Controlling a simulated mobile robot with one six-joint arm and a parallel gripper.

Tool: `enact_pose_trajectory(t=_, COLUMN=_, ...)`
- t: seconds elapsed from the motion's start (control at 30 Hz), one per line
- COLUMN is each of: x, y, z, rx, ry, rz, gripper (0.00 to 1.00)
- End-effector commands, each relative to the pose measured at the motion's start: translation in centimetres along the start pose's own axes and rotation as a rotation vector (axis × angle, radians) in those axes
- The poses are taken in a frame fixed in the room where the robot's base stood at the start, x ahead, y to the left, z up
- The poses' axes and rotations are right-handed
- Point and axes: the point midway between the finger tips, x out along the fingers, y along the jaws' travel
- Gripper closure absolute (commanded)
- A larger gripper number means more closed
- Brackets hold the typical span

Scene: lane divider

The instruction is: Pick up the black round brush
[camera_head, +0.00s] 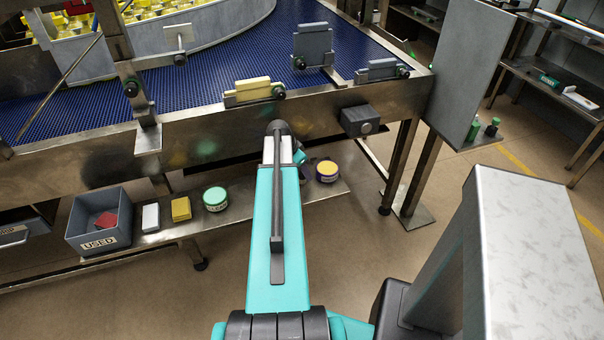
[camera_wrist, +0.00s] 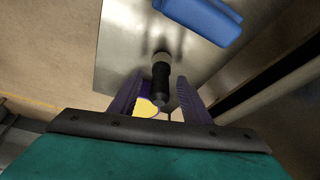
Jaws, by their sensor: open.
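The black round brush (camera_wrist: 161,76) shows in the wrist view as a dark cylinder with a pale end, over a bare metal surface (camera_wrist: 122,45). It looks upright, though its lower end is hard to make out. My gripper (camera_wrist: 160,80) is open, with one purple finger on each side of the brush. I cannot tell whether either finger touches it. In the head view my own arm hides the gripper and the brush.
A blue object (camera_wrist: 203,16) lies close by in the wrist view. A purple-and-yellow tin (camera_head: 327,171) stands on the low shelf, right of my arm. A green-lidded tin (camera_head: 215,199), yellow block (camera_head: 181,209), white block (camera_head: 150,217) and grey "USED" bin (camera_head: 88,247) are left.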

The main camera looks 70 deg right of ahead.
Motion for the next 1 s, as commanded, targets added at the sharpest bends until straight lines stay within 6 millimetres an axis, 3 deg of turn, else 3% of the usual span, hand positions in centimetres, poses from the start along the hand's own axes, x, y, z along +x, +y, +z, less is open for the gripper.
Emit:
enact_pose_trajectory(t=0.6, x=0.25, y=-0.02, z=0.08, rx=-0.001, ry=0.000, rz=0.000, gripper=0.57)
enact_pose_trajectory(t=0.87, x=0.24, y=-0.01, z=0.07, rx=-0.001, ry=0.000, rz=0.000, gripper=0.99)
enact_pose_trajectory(t=1.0, x=0.23, y=-0.02, z=0.06, rx=-0.001, ry=0.000, rz=0.000, gripper=1.00)
